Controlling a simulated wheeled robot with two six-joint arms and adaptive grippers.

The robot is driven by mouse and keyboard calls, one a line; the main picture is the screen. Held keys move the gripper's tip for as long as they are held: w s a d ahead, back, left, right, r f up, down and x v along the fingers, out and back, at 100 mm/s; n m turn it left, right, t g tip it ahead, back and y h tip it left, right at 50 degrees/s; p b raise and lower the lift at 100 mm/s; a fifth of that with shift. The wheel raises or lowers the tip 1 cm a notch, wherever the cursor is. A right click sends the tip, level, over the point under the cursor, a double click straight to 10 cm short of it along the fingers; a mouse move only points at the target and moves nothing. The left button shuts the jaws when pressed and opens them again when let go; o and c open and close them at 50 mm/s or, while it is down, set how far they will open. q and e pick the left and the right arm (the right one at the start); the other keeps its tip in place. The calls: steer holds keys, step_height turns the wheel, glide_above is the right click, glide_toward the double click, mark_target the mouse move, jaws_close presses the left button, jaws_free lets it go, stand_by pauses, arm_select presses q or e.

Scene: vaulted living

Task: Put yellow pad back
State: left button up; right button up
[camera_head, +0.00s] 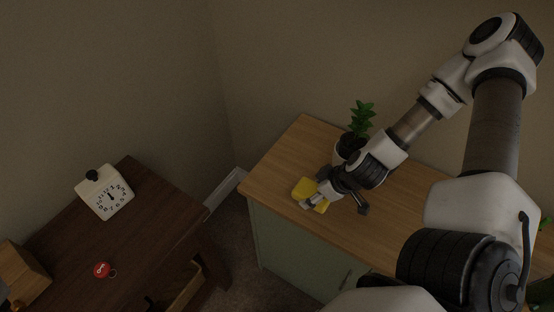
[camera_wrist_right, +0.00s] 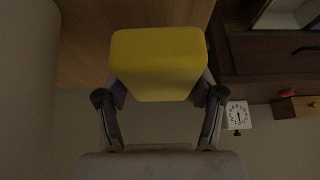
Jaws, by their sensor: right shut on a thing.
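The yellow pad (camera_head: 305,189) is a small block with rounded corners. My right gripper (camera_head: 334,204) is shut on it, over the wooden top of the green cabinet (camera_head: 256,187). In the right wrist view the yellow pad (camera_wrist_right: 158,62) fills the space between the two fingers (camera_wrist_right: 158,98). I cannot tell whether the pad touches the cabinet top. My left gripper is not in view.
A potted plant (camera_head: 361,117) stands behind my right gripper on the cabinet. A dark wooden table (camera_head: 150,210) at left holds a white timer (camera_head: 105,192), a red round item (camera_head: 102,270) and a wooden block (camera_head: 20,275). A gap separates table and cabinet.

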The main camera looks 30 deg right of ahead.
steer(key=b, duration=1.1)
glide_above(270, 173)
steer(key=s, duration=0.2)
steer(key=shift+w+d+f, duration=0.1)
steer(key=shift+d+f, duration=0.15)
steer(key=shift+f, duration=0.25)
steer(key=shift+w+d+f, duration=0.1)
steer(key=shift+d+f, duration=0.1)
steer(key=shift+f, duration=0.25)
step_height(270, 173, down, 3)
steer(key=b, duration=0.3)
steer(key=shift+w+a+r, duration=0.1)
steer(key=shift+a+r, duration=0.05)
steer(key=shift+r, duration=0.05)
steer(key=shift+w+f, duration=0.1)
steer(key=shift+f, duration=0.15)
steer(key=shift+r, duration=0.1)
steer(key=o, duration=1.1)
